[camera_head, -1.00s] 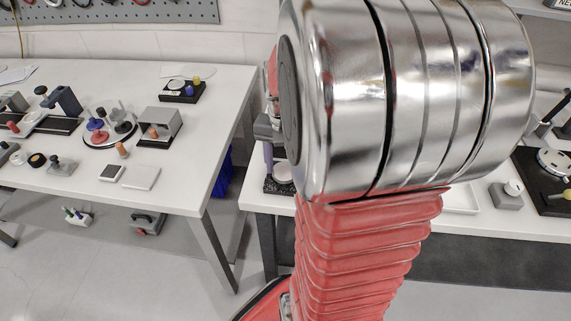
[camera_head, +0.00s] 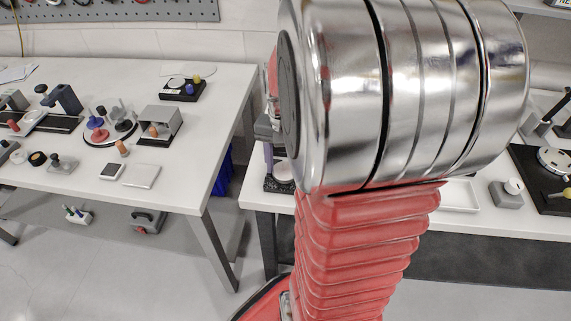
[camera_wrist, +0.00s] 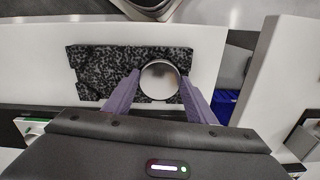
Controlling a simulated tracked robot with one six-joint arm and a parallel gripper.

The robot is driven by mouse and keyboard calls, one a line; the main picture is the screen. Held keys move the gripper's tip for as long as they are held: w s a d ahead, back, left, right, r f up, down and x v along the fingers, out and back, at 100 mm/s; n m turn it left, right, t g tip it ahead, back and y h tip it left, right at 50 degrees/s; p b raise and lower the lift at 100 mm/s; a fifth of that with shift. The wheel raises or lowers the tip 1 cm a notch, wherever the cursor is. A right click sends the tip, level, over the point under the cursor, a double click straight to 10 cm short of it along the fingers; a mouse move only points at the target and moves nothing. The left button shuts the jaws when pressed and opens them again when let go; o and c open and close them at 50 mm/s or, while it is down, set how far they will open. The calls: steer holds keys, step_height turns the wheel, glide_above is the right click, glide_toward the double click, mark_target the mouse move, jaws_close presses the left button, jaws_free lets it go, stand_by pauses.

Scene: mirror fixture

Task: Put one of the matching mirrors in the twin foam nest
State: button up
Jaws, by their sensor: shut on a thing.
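My gripper (camera_wrist: 161,82) has two purple fingers, shut on a round mirror (camera_wrist: 159,80) with a dark rim in the wrist view. The mirror is over the right part of a speckled black-and-grey foam block (camera_wrist: 98,66). I cannot tell whether it touches the foam or sits in a recess. In the head view, the foam block (camera_head: 270,185) shows at the near left edge of the right-hand table, with a purple finger (camera_head: 268,155) above it. My arm hides most of this spot there. No empty nest can be made out.
The white table (camera_head: 215,145) on the left holds several fixtures and square pads, including a pale pad (camera_head: 141,176). A gap separates the tables, with a blue bin (camera_wrist: 225,105) below. On the right table are a white tray (camera_head: 461,196) and a grey block (camera_head: 506,194).

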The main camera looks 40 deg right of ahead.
steer(key=shift+s+a+f, duration=0.1)
steer(key=shift+s+f, duration=0.1)
steer(key=shift+f, duration=0.25)
steer(key=o, duration=1.2)
steer(key=shift+r, duration=0.1)
steer(key=shift+d+r, duration=0.2)
steer(key=shift+r, duration=0.2)
steer(key=shift+w+a+r, duration=0.1)
steer(key=shift+r, duration=1.05)
steer(key=shift+o, duration=0.4)
steer(key=o, duration=0.3)
